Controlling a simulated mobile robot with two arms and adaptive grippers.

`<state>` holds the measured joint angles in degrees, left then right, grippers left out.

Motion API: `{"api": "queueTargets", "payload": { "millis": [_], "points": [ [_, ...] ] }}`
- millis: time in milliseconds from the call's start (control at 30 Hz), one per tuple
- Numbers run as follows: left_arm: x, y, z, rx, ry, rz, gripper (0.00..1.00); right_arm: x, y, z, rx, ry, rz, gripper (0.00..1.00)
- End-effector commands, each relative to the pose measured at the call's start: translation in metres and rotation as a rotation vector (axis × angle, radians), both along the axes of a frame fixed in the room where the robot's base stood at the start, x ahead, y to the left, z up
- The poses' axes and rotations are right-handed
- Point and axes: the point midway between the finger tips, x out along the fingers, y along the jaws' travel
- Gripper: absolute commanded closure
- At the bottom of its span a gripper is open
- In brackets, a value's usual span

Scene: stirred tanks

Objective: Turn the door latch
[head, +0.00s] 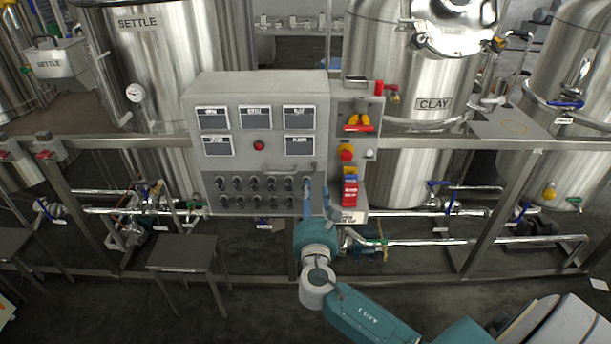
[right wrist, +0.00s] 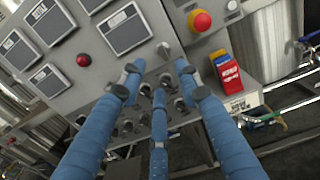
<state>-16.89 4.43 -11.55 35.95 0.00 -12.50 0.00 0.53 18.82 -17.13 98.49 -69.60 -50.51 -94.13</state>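My right gripper (head: 316,190) has blue fingers in front of the cabinet's lower right part. In the right wrist view the gripper (right wrist: 158,74) is open, with two fingers spread and a third below between them. It holds nothing, and I cannot tell whether any finger touches the cabinet. My left gripper is not in view.
Rows of switches (head: 256,190) sit below the cabinet's meters. A metal rail (head: 430,140) and steel tanks (head: 160,60) stand around. A small table (head: 181,253) stands at lower left.

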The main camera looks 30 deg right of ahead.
Motion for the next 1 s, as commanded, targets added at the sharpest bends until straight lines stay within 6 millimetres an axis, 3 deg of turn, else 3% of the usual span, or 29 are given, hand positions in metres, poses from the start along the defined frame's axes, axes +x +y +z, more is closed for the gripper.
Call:
{"api": "queueTargets", "payload": {
  "millis": [500, 933, 1000],
  "points": [
    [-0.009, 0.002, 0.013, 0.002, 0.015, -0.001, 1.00, 0.075, -0.046, 0.000, 0.003, 0.001, -0.001, 0.67],
    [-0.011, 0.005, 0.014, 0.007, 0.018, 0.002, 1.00, 0.084, -0.052, -0.001, 0.006, 0.001, 0.001, 0.67],
    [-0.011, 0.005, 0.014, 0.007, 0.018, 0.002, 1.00, 0.084, -0.052, -0.001, 0.006, 0.001, 0.001, 0.79]
  ]
}}
